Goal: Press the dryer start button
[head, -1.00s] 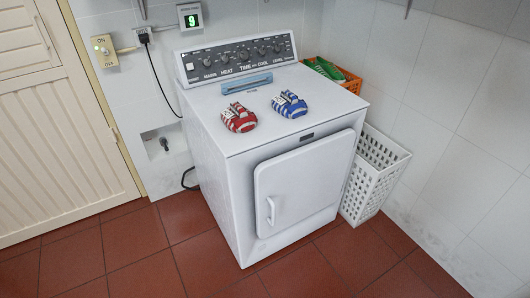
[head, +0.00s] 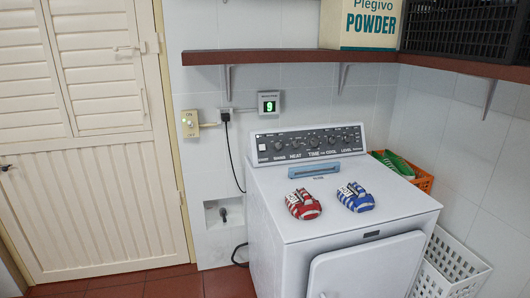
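The white dryer (head: 265,225) stands against the tiled wall, right of centre in the head view. Its dark control panel (head: 310,143) runs along the back of its top, with a row of knobs and labels. A small pale square button (head: 262,147) sits at the panel's left end, with a small label under it that I cannot read clearly. The dryer door (head: 365,272) looks shut; its lower part is cut off by the frame. Neither of my grippers is in view.
A red-and-white bundle (head: 303,205), a blue-and-white bundle (head: 355,197) and a blue bar-shaped part (head: 314,170) are on the dryer top. An orange basket (head: 423,181) and white basket (head: 455,265) stand right. A shelf (head: 285,57) hangs above. Floor (head: 145,288) at left looks clear.

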